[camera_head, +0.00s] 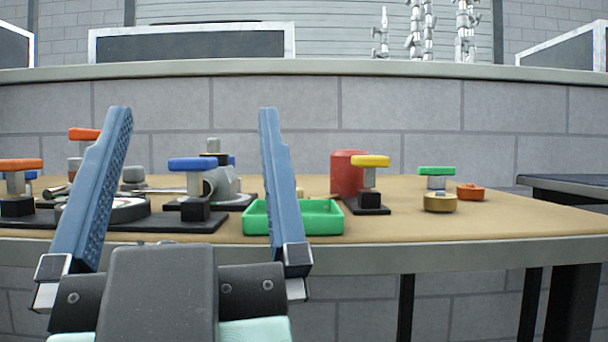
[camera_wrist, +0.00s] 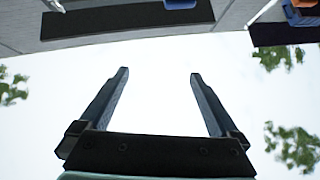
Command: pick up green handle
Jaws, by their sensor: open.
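The green handle (camera_head: 437,171) is a flat green bar on a short grey stem, standing near the right end of the wooden table, behind a round brass-coloured piece (camera_head: 440,202). My gripper (camera_head: 196,112) is open and empty, with its two blue fingers pointing up in front of the table. It is well to the left of the green handle and nearer the camera. In the wrist view the fingers (camera_wrist: 158,75) are spread with nothing between them. The green handle does not show in the wrist view.
On the table (camera_head: 520,217) are a yellow handle (camera_head: 370,161), a red cylinder (camera_head: 346,173), a green tray (camera_head: 318,218), a blue handle (camera_head: 192,164), orange handles (camera_head: 21,165) and an orange-red round piece (camera_head: 471,192).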

